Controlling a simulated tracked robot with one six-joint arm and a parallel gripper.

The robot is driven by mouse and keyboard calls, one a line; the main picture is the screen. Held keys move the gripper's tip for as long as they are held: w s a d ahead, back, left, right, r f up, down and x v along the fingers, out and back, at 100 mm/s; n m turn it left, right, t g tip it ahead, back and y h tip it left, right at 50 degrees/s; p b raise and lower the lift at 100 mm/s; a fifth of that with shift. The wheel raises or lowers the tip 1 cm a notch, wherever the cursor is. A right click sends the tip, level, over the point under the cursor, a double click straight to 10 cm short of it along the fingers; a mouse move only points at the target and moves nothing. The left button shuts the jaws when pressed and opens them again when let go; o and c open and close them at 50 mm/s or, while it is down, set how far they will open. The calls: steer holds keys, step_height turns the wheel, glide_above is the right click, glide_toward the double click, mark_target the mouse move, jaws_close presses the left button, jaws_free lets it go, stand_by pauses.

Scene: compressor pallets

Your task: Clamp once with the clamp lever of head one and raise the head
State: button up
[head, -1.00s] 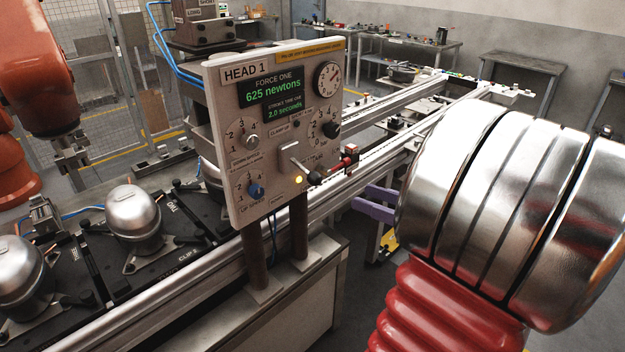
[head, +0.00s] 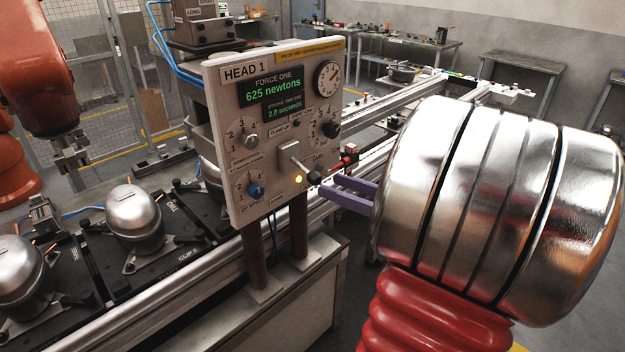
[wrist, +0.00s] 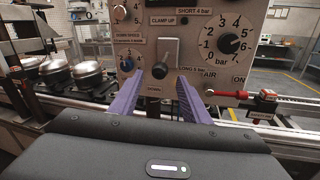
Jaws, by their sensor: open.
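The grey HEAD 1 panel (head: 222,130) stands upright on two posts. Its screen (head: 270,90) reads "625 newtons" and "2.0 seconds". The clamp lever (head: 301,166) sticks out low on the panel with a dark round knob (head: 314,178). A yellow lamp glows just left of it. My gripper (head: 329,185) has purple fingers, open and empty, with tips right at the knob. In the wrist view the knob (wrist: 161,72) appears centred between the spread fingertips (wrist: 160,82), touching neither visibly. I cannot tell whether it sits between the tips or just beyond them.
A red-handled air valve (head: 347,159) sits just right of the lever, close to my fingers. Silver compressors (head: 133,210) on black pallets line the conveyor (head: 190,290) at left. An orange robot arm (head: 35,75) stands at far left. Workbenches are at the back.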

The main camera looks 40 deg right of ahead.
mark_target(314, 179)
steer(key=shift+x, duration=3.25)
steer(key=shift+c, duration=0.3)
jaws_close()
